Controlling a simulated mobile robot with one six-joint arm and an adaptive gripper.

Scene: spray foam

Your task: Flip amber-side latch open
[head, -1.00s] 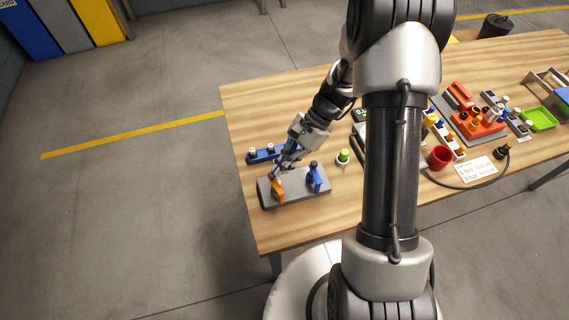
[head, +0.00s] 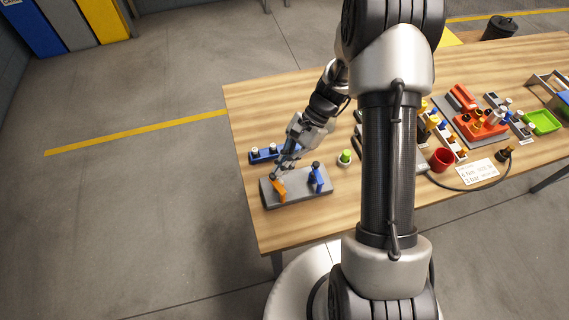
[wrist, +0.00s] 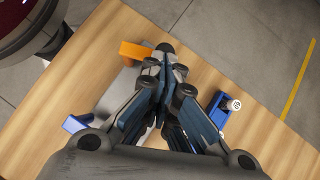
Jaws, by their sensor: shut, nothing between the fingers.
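The amber-side latch (head: 279,190) is an orange lever on the left part of a grey base plate (head: 298,192) near the table's left end. A blue latch (head: 317,178) stands on the right part of the plate. My gripper (head: 279,175) is shut and empty, its tips low beside the top of the orange lever. In the wrist view the orange lever (wrist: 134,49) shows just left of my fingertips (wrist: 164,52). I cannot tell whether they touch. The blue latch (wrist: 76,123) is at the lower left there, and my fingers hide part of the plate.
A blue block with white-topped pegs (head: 263,153) lies behind the plate; it is right of my fingers in the wrist view (wrist: 222,108). A green-topped button (head: 345,157) stands to the right. A red cup (head: 441,158) and fixtures fill the right side. The table's front-left corner is clear.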

